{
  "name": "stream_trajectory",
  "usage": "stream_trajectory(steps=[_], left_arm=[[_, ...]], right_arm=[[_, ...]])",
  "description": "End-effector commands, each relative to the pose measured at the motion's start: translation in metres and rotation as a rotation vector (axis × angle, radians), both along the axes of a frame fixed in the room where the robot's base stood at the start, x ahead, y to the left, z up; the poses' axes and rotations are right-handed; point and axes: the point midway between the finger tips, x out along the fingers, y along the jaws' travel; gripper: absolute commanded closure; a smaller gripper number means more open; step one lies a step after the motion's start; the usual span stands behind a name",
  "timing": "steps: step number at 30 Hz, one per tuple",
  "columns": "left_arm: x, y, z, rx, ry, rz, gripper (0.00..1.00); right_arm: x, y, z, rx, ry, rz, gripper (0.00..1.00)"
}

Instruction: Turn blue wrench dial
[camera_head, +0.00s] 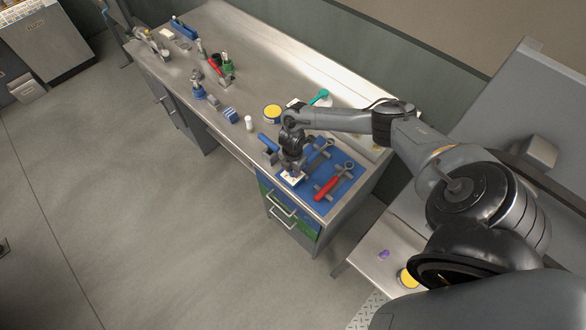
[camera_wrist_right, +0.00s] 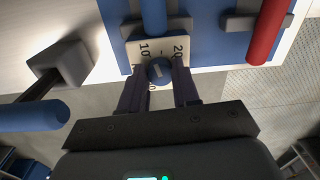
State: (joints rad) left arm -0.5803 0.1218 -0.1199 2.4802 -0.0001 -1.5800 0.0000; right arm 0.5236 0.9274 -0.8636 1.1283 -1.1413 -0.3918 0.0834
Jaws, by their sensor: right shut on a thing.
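My right gripper (camera_wrist_right: 158,80) is shut on the dial, one finger on each side. In the head view my right gripper (camera_head: 291,170) reaches down to the front edge of the blue tool board (camera_head: 318,207), by the pale plate (camera_head: 292,180); the dial is hidden there. A blue-handled wrench (camera_wrist_right: 154,14) lies just beyond the plate. My left gripper is not in view.
A red-handled wrench (camera_head: 327,188) lies on holders to the right. A blue handle (camera_head: 268,142) stands to the left of my gripper. A white bottle (camera_head: 249,122) and a yellow-topped container (camera_head: 272,113) stand farther left. Drawers with handles (camera_head: 283,216) are below the bench edge.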

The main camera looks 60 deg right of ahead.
Motion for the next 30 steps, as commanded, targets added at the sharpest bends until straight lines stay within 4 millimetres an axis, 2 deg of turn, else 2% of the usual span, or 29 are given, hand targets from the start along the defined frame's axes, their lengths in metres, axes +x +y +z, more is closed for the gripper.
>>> stream_trajectory(steps=[8, 30], left_arm=[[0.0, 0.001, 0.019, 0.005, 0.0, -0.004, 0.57], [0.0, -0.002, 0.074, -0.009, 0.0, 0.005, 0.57]], right_arm=[[-0.001, 0.001, 0.003, 0.003, 0.001, -0.165, 1.0], [-0.002, 0.002, 0.003, 0.002, 0.003, -0.843, 1.0]])
